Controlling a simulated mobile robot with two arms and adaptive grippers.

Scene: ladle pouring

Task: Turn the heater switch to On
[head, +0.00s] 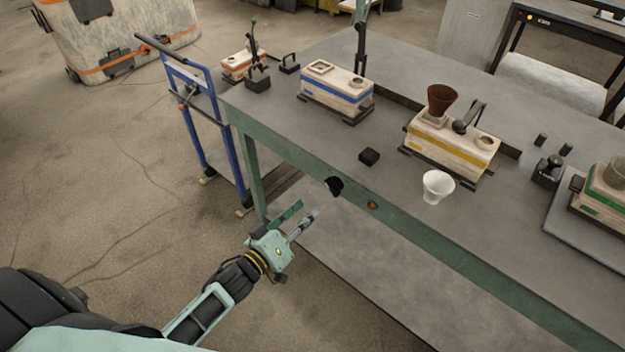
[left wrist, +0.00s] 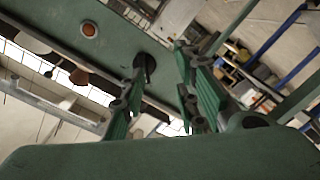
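The heater switch is a black round knob (head: 334,186) on the green front edge of the workbench. It also shows in the left wrist view (left wrist: 147,66), near the fingertips. I cannot read its marked position. A small orange-red lamp (head: 372,204) sits to its right on the same edge and also shows in the left wrist view (left wrist: 89,29). My left gripper (head: 308,207) is open and empty, in front of and a little below the knob, apart from it. In the left wrist view its two fingers (left wrist: 162,58) are spread. My right gripper is not in view.
On the workbench (head: 300,125) stand a blue-striped block (head: 337,90), a yellow-striped block (head: 451,146) with a brown cup (head: 440,99), a white cup (head: 437,187) and a small black block (head: 369,157). A blue cart (head: 196,115) stands left. The floor before the bench is clear.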

